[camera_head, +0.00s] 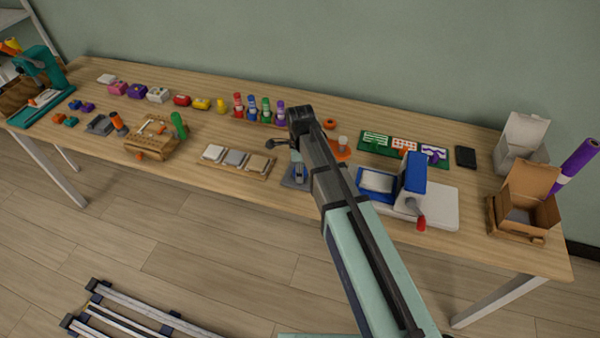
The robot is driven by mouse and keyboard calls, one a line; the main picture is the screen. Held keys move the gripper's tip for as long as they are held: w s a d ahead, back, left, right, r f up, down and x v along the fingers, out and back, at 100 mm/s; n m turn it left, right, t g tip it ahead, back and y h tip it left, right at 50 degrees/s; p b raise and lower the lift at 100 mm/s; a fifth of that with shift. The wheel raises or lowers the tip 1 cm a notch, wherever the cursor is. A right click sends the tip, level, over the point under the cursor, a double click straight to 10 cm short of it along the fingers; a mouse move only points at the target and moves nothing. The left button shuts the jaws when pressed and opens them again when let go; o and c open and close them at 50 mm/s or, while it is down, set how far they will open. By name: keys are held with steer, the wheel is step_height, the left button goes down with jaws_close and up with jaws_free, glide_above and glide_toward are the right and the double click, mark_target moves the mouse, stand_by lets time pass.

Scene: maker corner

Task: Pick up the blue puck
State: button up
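My arm reaches from the lower right over the middle of the table. My gripper (280,144) is at its far end, and a dark finger part shows just left of the arm. The rest of the gripper is hidden by the wrist, so I cannot tell whether it is open or shut. A small blue piece (300,172) sits on a grey base below the wrist, partly hidden by the arm; I cannot tell if it is the blue puck. Small blue pieces (75,104) also lie at the far left. No puck is clearly recognisable.
Coloured bottles (252,106) stand in a rack behind the gripper. A wooden tray with pale blocks (238,174) lies left of the arm. A blue and white press (412,180) and an open cardboard box (528,190) stand to the right. Bare tabletop (210,135) lies left of the gripper.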

steer(key=c, duration=0.6)
steer(key=shift+c, duration=0.2)
steer(key=shift+r, duration=0.2)
